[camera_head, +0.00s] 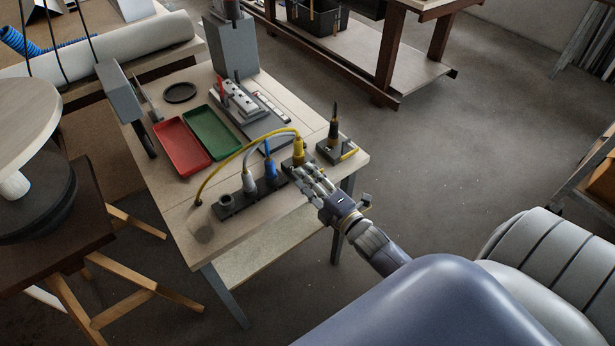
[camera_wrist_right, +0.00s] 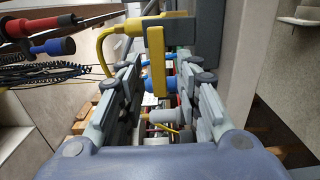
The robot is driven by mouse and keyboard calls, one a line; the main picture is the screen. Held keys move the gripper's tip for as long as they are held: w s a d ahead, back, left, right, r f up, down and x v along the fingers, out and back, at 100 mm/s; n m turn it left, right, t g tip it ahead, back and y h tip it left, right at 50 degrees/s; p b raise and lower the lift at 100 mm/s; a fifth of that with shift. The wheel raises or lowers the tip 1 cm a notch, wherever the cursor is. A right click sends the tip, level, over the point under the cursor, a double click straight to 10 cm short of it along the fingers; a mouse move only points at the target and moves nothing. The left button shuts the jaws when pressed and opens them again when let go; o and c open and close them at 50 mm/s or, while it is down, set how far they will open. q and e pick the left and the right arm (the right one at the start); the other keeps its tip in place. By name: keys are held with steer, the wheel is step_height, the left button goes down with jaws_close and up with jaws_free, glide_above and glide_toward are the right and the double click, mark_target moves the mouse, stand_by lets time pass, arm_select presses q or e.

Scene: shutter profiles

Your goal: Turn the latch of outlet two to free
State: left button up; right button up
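A dark outlet strip (camera_head: 236,206) lies along the front of the bench. From left to right it has a bare socket (camera_head: 226,201), a white plug (camera_head: 249,184), a blue plug (camera_head: 270,169) and a yellow plug (camera_head: 298,153). My right gripper (camera_head: 306,178) is at the strip's right end, just in front of the yellow plug. In the right wrist view its fingers (camera_wrist_right: 165,92) stand apart, with a yellow bar (camera_wrist_right: 157,70) between or beyond them; contact cannot be told. The white plug (camera_wrist_right: 165,117) shows farther beyond. Latch positions and outlet numbers are unreadable. My left gripper is not in view.
A small stand (camera_head: 338,150) with an upright screwdriver is right of the yellow plug. A yellow cable (camera_head: 232,160) arches over the strip. Red (camera_head: 180,146) and green (camera_head: 212,132) trays lie behind. The bench's front left corner is mostly clear.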

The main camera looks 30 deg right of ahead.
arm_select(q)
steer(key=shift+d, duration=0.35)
arm_select(e)
steer(key=shift+w, duration=0.15)
jaws_close()
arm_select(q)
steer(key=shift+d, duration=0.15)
